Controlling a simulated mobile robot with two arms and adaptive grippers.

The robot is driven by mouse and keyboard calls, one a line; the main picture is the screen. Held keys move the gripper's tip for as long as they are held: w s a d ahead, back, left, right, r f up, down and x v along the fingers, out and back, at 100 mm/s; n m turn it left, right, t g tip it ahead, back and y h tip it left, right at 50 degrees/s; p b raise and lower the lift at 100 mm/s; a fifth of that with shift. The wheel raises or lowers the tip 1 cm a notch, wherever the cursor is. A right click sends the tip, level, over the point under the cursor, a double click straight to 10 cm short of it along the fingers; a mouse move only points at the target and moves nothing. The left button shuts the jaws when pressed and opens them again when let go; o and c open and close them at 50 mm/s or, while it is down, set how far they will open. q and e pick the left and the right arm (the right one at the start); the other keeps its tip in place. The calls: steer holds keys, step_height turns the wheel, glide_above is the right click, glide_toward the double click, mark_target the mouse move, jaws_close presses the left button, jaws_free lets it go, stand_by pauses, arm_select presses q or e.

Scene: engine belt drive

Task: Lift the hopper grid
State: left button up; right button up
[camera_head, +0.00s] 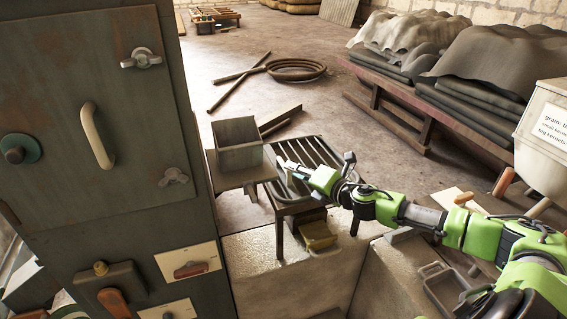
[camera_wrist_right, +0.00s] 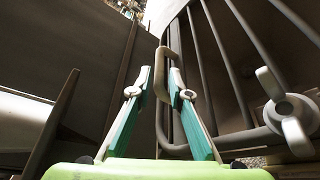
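The hopper grid (camera_head: 322,151) is a dark frame of parallel bars lying on a low stand beside the metal cabinet. Its bars (camera_wrist_right: 236,62) fill the upper right of the right wrist view. A pale handle loop (camera_wrist_right: 161,118) stands at the grid's edge there. My right gripper (camera_head: 284,163) is over the grid's left side. In the wrist view its two teal fingers (camera_wrist_right: 160,73) are apart, with the handle showing between them; I cannot tell whether either touches it. A wing nut (camera_wrist_right: 290,118) sits at the grid's corner. My left gripper is not in view.
A square metal box (camera_head: 238,145) stands on a ledge left of the grid. The tall cabinet (camera_head: 95,110) fills the left. A yellowish block (camera_head: 318,236) is under the grid. A labelled white bin (camera_head: 545,140) is at the right.

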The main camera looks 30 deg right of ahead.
mark_target(284, 163)
steer(key=shift+p+x, duration=0.7)
steer(key=shift+x, duration=2.15)
jaws_close()
